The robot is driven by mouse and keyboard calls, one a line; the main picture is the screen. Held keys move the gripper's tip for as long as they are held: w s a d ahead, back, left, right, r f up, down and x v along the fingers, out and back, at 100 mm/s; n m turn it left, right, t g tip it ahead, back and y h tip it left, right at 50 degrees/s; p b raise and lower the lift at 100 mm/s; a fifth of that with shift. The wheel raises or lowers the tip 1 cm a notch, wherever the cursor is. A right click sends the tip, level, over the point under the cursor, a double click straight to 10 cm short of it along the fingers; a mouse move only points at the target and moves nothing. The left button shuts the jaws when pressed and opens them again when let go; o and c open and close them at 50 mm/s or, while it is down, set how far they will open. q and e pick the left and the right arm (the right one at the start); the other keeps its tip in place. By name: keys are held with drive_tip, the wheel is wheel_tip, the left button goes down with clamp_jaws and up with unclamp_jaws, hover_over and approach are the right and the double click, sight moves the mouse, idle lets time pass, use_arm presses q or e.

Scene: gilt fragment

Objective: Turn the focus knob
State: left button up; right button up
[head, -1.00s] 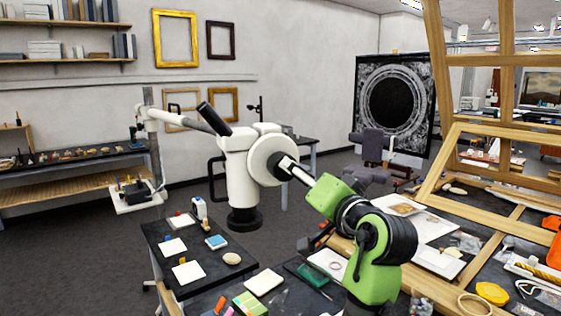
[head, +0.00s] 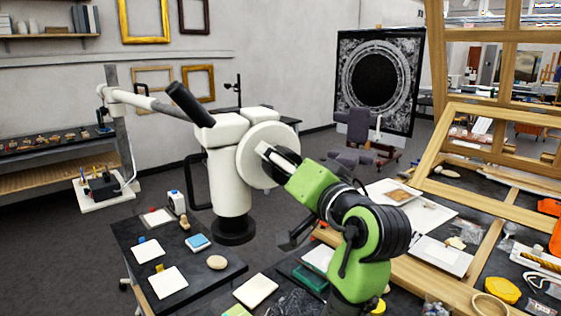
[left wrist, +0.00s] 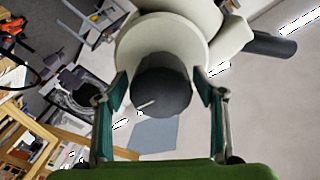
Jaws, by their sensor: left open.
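The microscope (head: 232,175) is a large white instrument with a dark eyepiece tube and a dark lower end, hanging over a small black table. Its focus knob (head: 287,147) is dark and round, on a white disc facing my arm. My left gripper (head: 272,158) is at the knob, partly hiding it. In the left wrist view the knob (left wrist: 165,82), with a pale line on its face, sits between the two open teal-padded fingers (left wrist: 160,88). Narrow gaps seem to show at both sides; contact cannot be told. My right gripper is not in view.
The black table (head: 200,258) below holds white pads, a blue-and-white block and a round pale stone (head: 217,262). A wooden frame (head: 470,235) and tools lie on the bench to the right. Open floor lies behind.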

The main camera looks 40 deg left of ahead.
use_arm(q)
drive_tip(key=shift+s+d+r, duration=0.1)
drive_tip(key=shift+s+d, duration=0.05)
drive_tip(key=shift+d, duration=0.1)
drive_tip(key=c, duration=1.1)
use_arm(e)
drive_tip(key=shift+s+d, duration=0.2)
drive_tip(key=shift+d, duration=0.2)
use_arm(q)
drive_tip(key=m+p, duration=0.3)
drive_tip(key=shift+r+m+p, duration=0.1)
drive_tip(key=shift+m+p, duration=0.25)
drive_tip(key=shift+m, duration=0.05)
drive_tip(key=shift+m+p, duration=0.85)
drive_tip(key=shift+m, duration=0.05)
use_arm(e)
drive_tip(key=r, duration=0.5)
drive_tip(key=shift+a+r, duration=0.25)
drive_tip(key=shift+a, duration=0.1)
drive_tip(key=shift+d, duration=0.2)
